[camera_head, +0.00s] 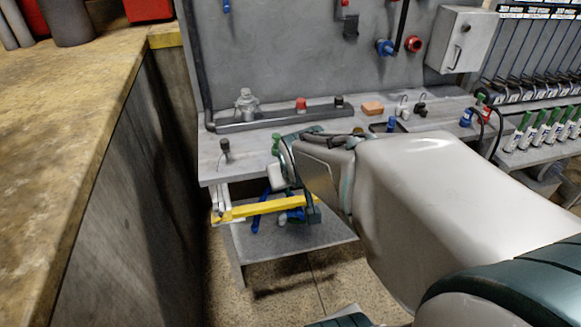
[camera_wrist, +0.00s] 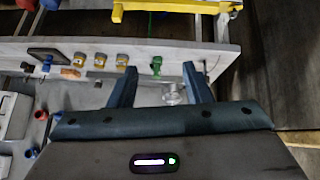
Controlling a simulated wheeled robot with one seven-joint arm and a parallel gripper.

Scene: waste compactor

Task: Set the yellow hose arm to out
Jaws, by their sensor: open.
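The yellow hose arm (camera_head: 262,208) is a bar below the front edge of the grey bench, running left to right from a white bracket at its left end. Its right end is beside blue parts and partly hidden by my gripper (camera_head: 290,180). In the wrist view the yellow hose arm (camera_wrist: 170,5) crosses the top edge, beyond the bench edge. My gripper (camera_wrist: 159,72) is open there, its two dark fingers apart. A green knob (camera_wrist: 156,66) appears between the fingertips. No contact with the hose arm is visible.
The grey bench (camera_head: 212,165) carries knobs, a red button (camera_head: 301,104) and an orange block (camera_head: 372,108). A worn counter (camera_head: 60,150) stands at left. A lower shelf (camera_head: 300,245) lies under the hose arm. A row of levers (camera_head: 540,75) is at right.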

